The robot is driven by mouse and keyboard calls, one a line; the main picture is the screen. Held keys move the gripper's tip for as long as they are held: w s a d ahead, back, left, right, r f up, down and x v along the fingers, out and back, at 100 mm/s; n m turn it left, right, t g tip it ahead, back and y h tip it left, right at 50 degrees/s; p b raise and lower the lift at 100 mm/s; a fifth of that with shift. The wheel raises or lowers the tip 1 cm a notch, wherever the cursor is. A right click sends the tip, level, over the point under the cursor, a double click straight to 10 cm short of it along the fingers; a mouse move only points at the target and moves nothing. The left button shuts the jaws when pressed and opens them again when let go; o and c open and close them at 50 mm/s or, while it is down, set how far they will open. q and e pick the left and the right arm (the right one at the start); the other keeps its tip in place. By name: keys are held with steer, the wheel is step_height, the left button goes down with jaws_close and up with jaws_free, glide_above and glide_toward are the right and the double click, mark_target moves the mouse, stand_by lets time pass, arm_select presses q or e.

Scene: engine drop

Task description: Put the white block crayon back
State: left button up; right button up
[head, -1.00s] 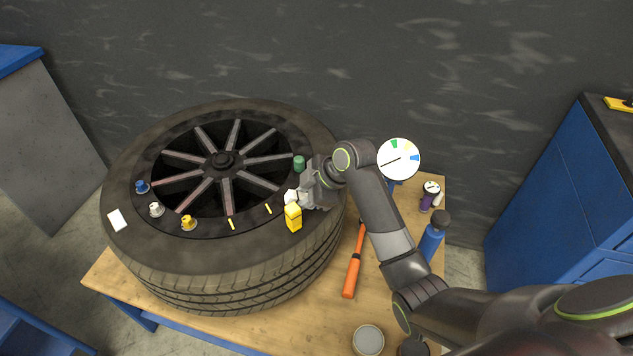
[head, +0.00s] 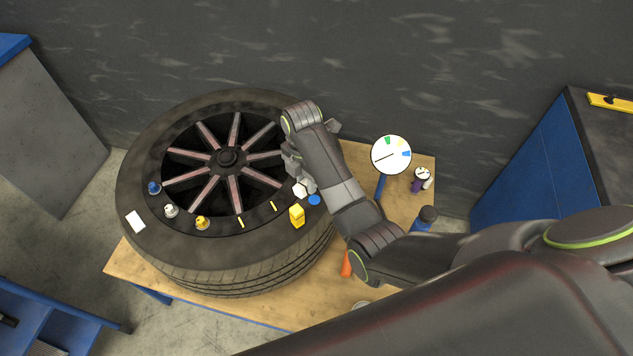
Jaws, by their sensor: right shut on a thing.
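My right gripper (head: 305,187) comes in over the right side of the tyre (head: 200,251) and is shut on a small white block (head: 299,190). The block shows at the fingertips, near the inner edge of the tyre's sidewall. The fingers and my arm hide part of this area, so I cannot tell whether the block touches the rubber. A yellow block (head: 297,216) stands on the tyre just in front of it. A blue disc (head: 314,199) lies right beside the fingers. My left gripper is not in view.
Blue, grey and yellow valve-like pieces (head: 202,222), yellow strips (head: 241,222) and a white card (head: 135,222) lie on the tyre.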

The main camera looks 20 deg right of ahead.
mark_target(309, 207)
steer(key=shift+d+r+n, duration=0.1)
steer(key=shift+r+n, duration=0.2)
steer(key=shift+r, duration=0.15)
steer(key=shift+s+f, duration=0.1)
step_height(309, 207, down, 8)
steer(key=shift+f+p, duration=0.2)
steer(key=shift+p, duration=0.35)
steer(key=shift+f+p, duration=0.15)
steer(key=shift+p, duration=0.2)
steer(key=shift+f, duration=0.35)
